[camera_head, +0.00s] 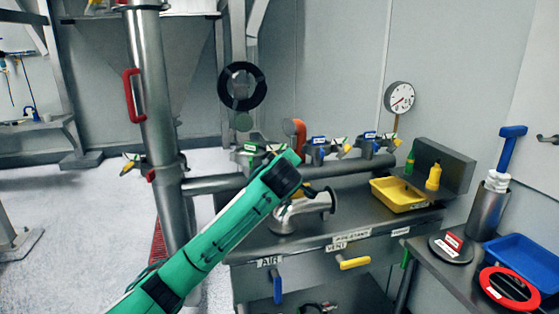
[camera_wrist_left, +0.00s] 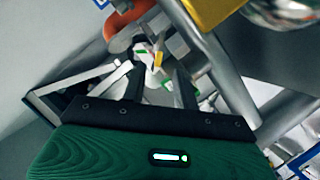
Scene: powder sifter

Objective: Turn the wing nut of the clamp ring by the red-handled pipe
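A tall steel pipe (camera_head: 150,80) with a red handle (camera_head: 132,96) stands at the left in the head view. An orange-red handle (camera_head: 298,133) rises behind the bench pipe and shows in the left wrist view (camera_wrist_left: 122,24). My left arm reaches the bench clamps near it; the arm hides its fingertips in the head view. In the left wrist view my left gripper (camera_wrist_left: 160,88) is open, with a white, green and yellow wing nut (camera_wrist_left: 157,58) ahead between its fingers. Contact is unclear. My right gripper is out of view.
More clamps (camera_head: 318,148) sit along the horizontal bench pipe (camera_head: 215,183). A curved steel elbow (camera_head: 300,208) lies below my left wrist. A yellow tray (camera_head: 398,195) stands right on the bench. A side table holds a blue tray (camera_head: 528,258) and red ring (camera_head: 508,289).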

